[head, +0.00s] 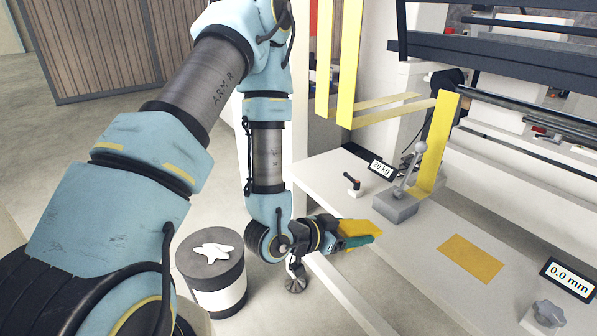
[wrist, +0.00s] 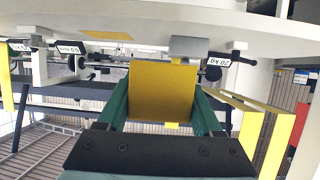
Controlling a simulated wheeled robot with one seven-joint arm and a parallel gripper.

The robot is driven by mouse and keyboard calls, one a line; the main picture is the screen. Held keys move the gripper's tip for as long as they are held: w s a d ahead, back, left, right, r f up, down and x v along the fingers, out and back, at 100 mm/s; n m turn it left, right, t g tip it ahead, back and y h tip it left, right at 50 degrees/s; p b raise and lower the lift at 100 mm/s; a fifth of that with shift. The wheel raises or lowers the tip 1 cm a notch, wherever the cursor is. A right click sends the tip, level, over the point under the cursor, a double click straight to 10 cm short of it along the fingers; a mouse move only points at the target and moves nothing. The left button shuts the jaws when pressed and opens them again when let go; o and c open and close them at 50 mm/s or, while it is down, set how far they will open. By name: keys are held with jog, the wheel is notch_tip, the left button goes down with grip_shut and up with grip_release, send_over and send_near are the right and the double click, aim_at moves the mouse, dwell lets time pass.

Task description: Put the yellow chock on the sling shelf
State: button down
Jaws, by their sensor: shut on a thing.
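The yellow chock (head: 355,228) is in my gripper (head: 372,239), over the front edge of the white shelf in the head view. In the wrist view the chock (wrist: 163,93) fills the space between the two green fingers of my gripper (wrist: 163,84), and both fingers lie against its sides. The white shelf (head: 425,262) has a flat yellow rectangle (head: 470,258) on it, to the right of the chock and apart from it. No label in view names the sling shelf, so I cannot tell which surface it is.
A grey block with a ball-topped lever (head: 394,207) stands behind my gripper, beside a yellow post (head: 437,140). A "20 kg" label (head: 381,168), a black handle (head: 353,184) and a "0.0 mm" label (head: 568,280) are on the shelf. A bin (head: 212,278) stands on the floor.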

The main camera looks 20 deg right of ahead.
jog(key=w+a+f+n+t+y+b, duration=0.1)
jog(key=w+a+f+n+t+y, duration=0.2)
jog(key=w+a, duration=0.55)
jog(key=w+a+f+n+t+y+b, duration=0.1)
jog(key=w+a+f+n+t+y, duration=0.1)
jog(key=w+a+n+t, duration=0.5)
jog(key=w+a+f+n+y, duration=0.1)
jog(key=w+a+y, duration=0.3)
jog(key=a, duration=0.8)
jog(key=w+a+f+n+y, duration=0.2)
jog(key=w+a+n+y, duration=0.2)
jog(key=w+a, duration=0.3)
jog(key=a+b, duration=0.1)
jog(key=a, duration=0.3)
jog(key=shift+a+n+t, duration=0.3)
jog(key=shift+a+t, duration=0.1)
jog(key=shift+w, duration=0.15)
